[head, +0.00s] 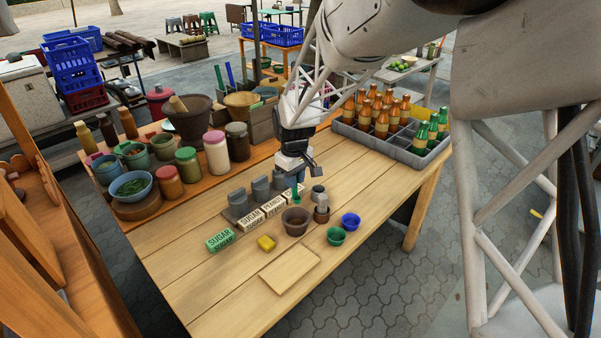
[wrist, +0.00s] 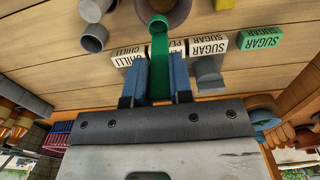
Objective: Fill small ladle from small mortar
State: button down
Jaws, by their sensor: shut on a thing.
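The small brown mortar (head: 295,222) stands on the wooden table. It shows partly at the top of the wrist view (wrist: 178,14). My gripper (head: 295,176) is above the table just behind the mortar. In the wrist view my gripper (wrist: 159,60) has its two blue fingers shut on the green handle of the small ladle (wrist: 160,55). The ladle also shows in the head view (head: 297,194), pointing down. Its round green scoop overlaps the mortar's rim in the wrist view. I cannot tell whether it touches the mortar or holds anything. The mortar's contents are unclear.
A yellow block (head: 266,243) and wooden board (head: 291,270) lie in front. Label blocks (head: 220,240) and grey containers stand behind. A bottle crate (head: 400,150) is back right.

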aim_at(294, 198)
jog(key=shift+s+a, duration=0.15)
jog(key=shift+s, duration=0.2)
jog(key=shift+f, duration=0.15)
jog(key=shift+f, duration=4.45)
jog(key=shift+f, duration=0.5)
jog(key=shift+r, duration=0.15)
jog(key=shift+r, duration=3.5)
